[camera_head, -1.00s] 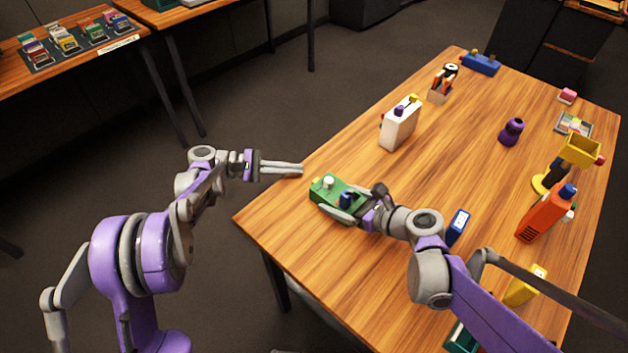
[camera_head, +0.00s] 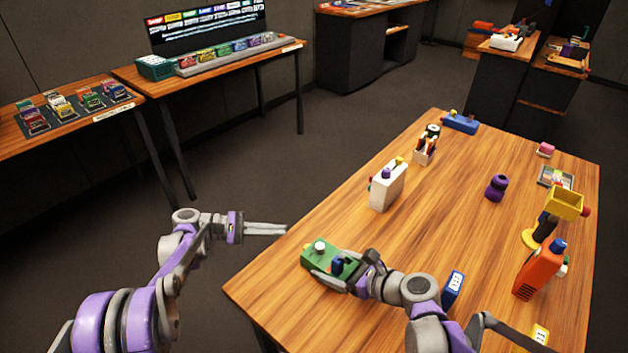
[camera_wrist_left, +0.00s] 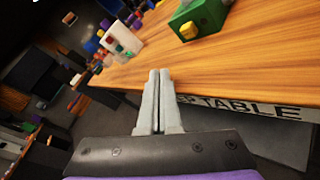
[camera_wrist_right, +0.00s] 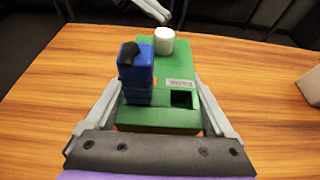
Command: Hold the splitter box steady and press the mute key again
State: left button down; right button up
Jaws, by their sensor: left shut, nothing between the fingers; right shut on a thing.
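The green splitter box (camera_head: 315,259) sits on the wooden table near its left edge, with a white knob (camera_wrist_right: 164,40) and a blue block with a black tip (camera_wrist_right: 136,70) on top. A yellow key (camera_wrist_left: 188,31) is on its side in the left wrist view; I cannot tell for sure whether it is the mute key. My right gripper (camera_wrist_right: 158,88) is shut on the box, one finger along each side. My left gripper (camera_head: 284,229) is shut and empty, just left of the box and apart from it. Its fingertips also show in the left wrist view (camera_wrist_left: 160,73).
The tabletop around the green box is clear.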

pick_arm(q)
jog(key=s+a+r, duration=0.1)
jog(key=a+r, duration=0.3)
jog(key=a, duration=0.3)
jog(key=shift+s+a, duration=0.15)
jog(key=shift+a, duration=0.25)
jog(key=shift+r, duration=0.1)
pick_arm(e)
jog(key=o, duration=1.2)
jog(key=shift+s+d, duration=0.1)
jog(key=v, duration=1.1)
jog(key=shift+s+d+r, duration=0.2)
jog(key=shift+d+r, duration=0.05)
jog(key=shift+d, duration=0.05)
pick_arm(q)
jog(key=shift+r+p, duration=1.25)
jog(key=shift+r, duration=0.35)
pick_arm(e)
jog(key=shift+v, duration=2.95)
